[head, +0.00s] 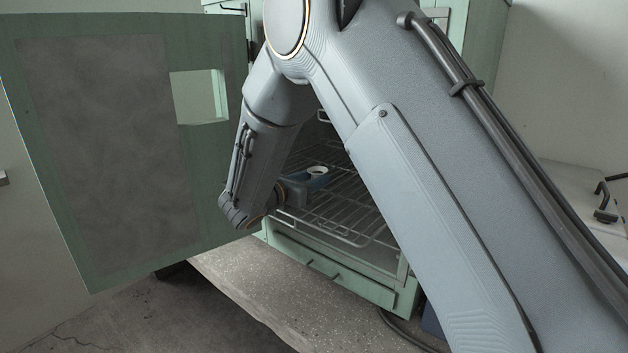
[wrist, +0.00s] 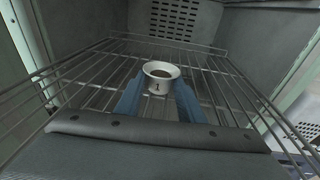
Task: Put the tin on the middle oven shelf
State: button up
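The tin looks upright, over a wire oven shelf (wrist: 98,92). I cannot tell whether its base touches the wires, as the fingers and palm hide its lower part. Wire shelving also shows in the head view (head: 345,222), partly behind my arm.
The green oven door (head: 100,150) stands open at the left, close to my wrist. The oven's perforated back wall (wrist: 175,22) is beyond the shelf. A green drawer front (head: 330,272) is below the oven opening. The wires around the tin are clear.

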jog(key=shift+o, duration=0.8)
jog(key=shift+s+d+f, duration=0.1)
jog(key=shift+s+f, duration=0.1)
jog(key=shift+f, duration=0.55)
jog(key=shift+r, duration=0.1)
jog(key=shift+r+p, duration=0.3)
jog(key=shift+p, duration=0.1)
jog(key=shift+r, duration=0.25)
jog(key=b+v, duration=0.1)
jog(key=v, duration=0.2)
jog(key=b+v, duration=0.1)
jog(key=v, duration=0.3)
jog(key=b+v, duration=0.1)
jog(key=v, duration=0.3)
jog(key=shift+r, duration=0.25)
jog(key=shift+s+a+r+b, duration=0.15)
jog(key=shift+s+a+b, duration=0.15)
jog(key=shift+b, duration=0.05)
